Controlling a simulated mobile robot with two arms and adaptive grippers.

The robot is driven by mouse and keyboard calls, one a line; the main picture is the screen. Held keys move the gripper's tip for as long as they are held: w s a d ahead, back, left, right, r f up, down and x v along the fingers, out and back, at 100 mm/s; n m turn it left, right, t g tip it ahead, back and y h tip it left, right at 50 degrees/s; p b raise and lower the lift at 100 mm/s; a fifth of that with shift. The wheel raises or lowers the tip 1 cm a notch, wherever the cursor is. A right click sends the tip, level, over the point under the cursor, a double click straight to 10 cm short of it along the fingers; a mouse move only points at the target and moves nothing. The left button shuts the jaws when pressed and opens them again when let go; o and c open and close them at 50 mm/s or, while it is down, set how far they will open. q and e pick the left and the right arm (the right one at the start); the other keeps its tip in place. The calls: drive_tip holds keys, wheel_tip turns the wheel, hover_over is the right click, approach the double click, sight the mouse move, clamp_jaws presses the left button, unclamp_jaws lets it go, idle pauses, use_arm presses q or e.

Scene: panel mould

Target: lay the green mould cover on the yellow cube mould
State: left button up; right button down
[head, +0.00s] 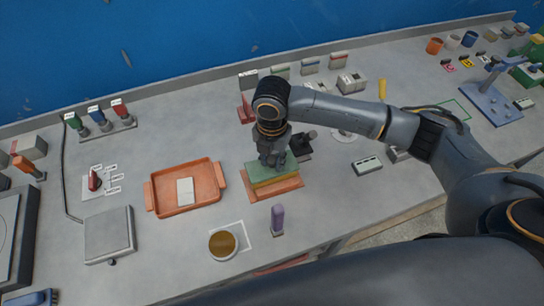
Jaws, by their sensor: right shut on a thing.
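My right gripper (272,160) reaches in from the right and points down at the middle of the bench. It is shut on the green mould cover (289,168), a flat green plate partly hidden by the fingers. The yellow cube mould (276,181) is directly under the cover, and only a thin yellow strip of its front side shows. The cover looks level over the mould; I cannot tell whether it rests on it or is just above. The mould stands on an orange base plate (279,192). My left gripper is not in view.
An orange tray (160,206) with a pale block lies to the left. A bowl of brown stuff (223,244) and a purple-topped peg (277,220) stand in front. A dark tool (304,140) is close behind right. A red cone (245,110) stands behind.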

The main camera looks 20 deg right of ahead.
sight(272, 159)
drive_tip(key=shift+f, duration=0.4)
drive_tip(key=c, duration=1.1)
unclamp_jaws()
drive_tip(key=shift+o, duration=0.2)
wheel_tip(272, 159, up, 13)
drive_tip(key=b, duration=0.2)
drive_tip(key=shift+r, duration=0.15)
